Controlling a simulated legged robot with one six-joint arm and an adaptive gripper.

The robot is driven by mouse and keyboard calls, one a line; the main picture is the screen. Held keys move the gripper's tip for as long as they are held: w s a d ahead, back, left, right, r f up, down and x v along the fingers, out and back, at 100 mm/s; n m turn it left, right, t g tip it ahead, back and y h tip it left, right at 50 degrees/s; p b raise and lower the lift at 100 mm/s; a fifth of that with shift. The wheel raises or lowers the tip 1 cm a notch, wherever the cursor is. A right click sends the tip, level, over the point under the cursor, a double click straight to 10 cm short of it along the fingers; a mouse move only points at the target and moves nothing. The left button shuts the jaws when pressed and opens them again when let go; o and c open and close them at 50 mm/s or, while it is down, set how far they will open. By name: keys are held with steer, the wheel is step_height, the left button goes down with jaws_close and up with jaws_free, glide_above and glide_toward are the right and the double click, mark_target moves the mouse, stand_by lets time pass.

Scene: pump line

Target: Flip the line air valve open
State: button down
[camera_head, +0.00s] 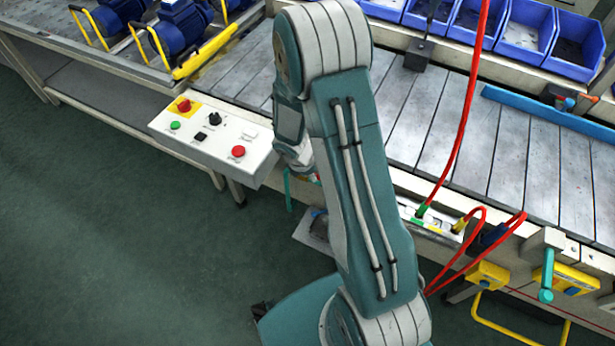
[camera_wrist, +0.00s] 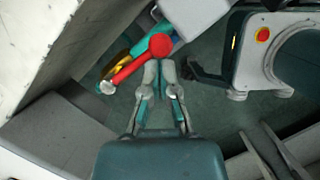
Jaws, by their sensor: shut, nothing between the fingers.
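The line air valve shows in the wrist view as a red lever (camera_wrist: 130,69) with a round red knob (camera_wrist: 160,45). The lever slants from a silver pivot at lower left up to the knob at upper right. A brass-coloured body (camera_wrist: 117,65) and a teal pipe lie behind it. My gripper (camera_wrist: 160,66) is shut and empty, its fingertips just below the knob in the picture. I cannot tell whether they touch it. In the head view my arm covers most of this area, and neither the red lever nor my fingertips can be made out.
A white control panel (camera_head: 215,139) with buttons juts from the bench left of my arm. Red hoses (camera_head: 465,110) hang over the slatted conveyor (camera_head: 428,125) at right. Blue bins (camera_head: 525,30) line the back. Blue motors (camera_head: 182,28) stand upper left. Green floor at lower left is clear.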

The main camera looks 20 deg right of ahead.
stand_by(0.4)
steer(key=a+r, duration=0.8)
steer(key=r, duration=0.2)
steer(key=d+f, duration=0.7)
steer(key=f, duration=0.4)
steer(key=shift+d+y, duration=0.3)
steer(key=shift+d, duration=0.05)
stand_by(0.3)
steer(key=shift+d, duration=0.1)
